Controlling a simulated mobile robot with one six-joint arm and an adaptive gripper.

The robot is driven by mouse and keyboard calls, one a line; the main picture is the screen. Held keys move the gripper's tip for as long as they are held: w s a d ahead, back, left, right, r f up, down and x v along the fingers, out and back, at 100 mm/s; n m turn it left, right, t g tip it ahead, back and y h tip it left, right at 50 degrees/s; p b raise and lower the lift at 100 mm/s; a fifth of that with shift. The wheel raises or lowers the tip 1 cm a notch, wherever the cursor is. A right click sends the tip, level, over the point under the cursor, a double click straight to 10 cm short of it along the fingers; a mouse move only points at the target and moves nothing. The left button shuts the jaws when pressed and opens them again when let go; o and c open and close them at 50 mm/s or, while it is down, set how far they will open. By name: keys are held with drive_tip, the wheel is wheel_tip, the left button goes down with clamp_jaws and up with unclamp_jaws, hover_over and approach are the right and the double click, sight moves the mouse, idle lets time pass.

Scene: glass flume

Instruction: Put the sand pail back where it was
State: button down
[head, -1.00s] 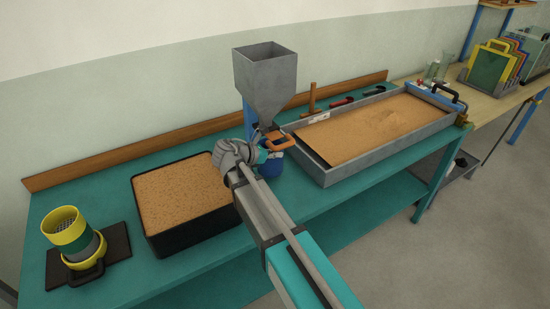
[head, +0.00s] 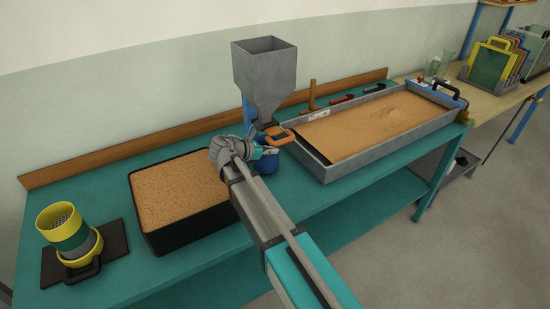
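A blue pail (head: 266,164), which I take to be the sand pail, is below the grey hopper (head: 264,75) at the back of the teal bench. My arm covers its left side, and its inside is hidden. My gripper (head: 257,152) is at the pail's upper left side, just under the hopper outlet. Its fingers are small and partly hidden, so I cannot tell whether they grip the pail. An orange handle (head: 282,136) shows just above the pail, at the hopper outlet.
A black tub of sand (head: 152,238) stands left of my arm. Stacked sieves (head: 72,232) stand on a dark board at far left. A grey sand tray (head: 332,176) lies close right of the pail. Hand tools lie behind it. Bare teal bench shows in front of the pail.

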drive_tip(key=shift+f+b, duration=0.4)
drive_tip(key=shift+f, duration=0.35)
drive_tip(key=shift+f, duration=0.1)
drive_tip(key=c, duration=0.8)
unclamp_jaws()
drive_tip(key=shift+a+r, duration=0.1)
drive_tip(key=shift+r, duration=0.15)
drive_tip(key=shift+s+a+r+p, duration=0.15)
drive_tip(key=shift+s+a+p, duration=0.05)
drive_tip(key=shift+a+p, duration=0.1)
drive_tip(key=p+v, duration=0.4)
drive_tip(key=v, duration=0.7)
drive_tip(key=shift+s, duration=0.1)
